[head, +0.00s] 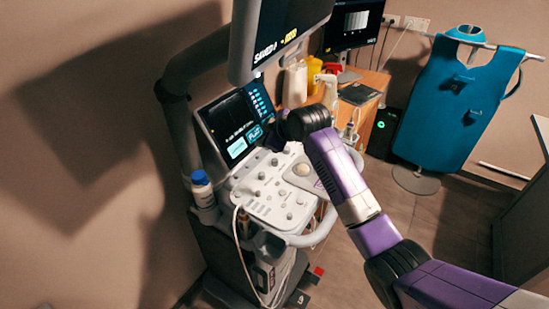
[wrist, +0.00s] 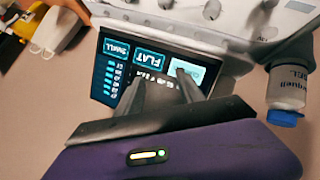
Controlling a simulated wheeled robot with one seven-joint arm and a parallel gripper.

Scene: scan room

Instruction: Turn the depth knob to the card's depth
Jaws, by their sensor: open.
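The ultrasound console's control panel (head: 268,190) carries several small grey knobs and a pale trackball (head: 302,169). I cannot tell which knob sets the depth. Part of the panel with several knobs (wrist: 211,9) shows at the top of the wrist view, upside down. My gripper (wrist: 168,84) is open, with dark fingers in front of the touch screen (wrist: 112,70), and nothing shows between them. In the head view the gripper is at the panel's upper edge, partly hidden by my wrist. I cannot make out a depth card.
A blue-capped bottle (head: 201,189) stands left of the panel; it also shows in the wrist view (wrist: 287,92). A large monitor (head: 285,35) hangs above. A white cable (head: 240,245) loops down the front. A blue apron (head: 458,105) hangs on the right. Open floor lies right of the console.

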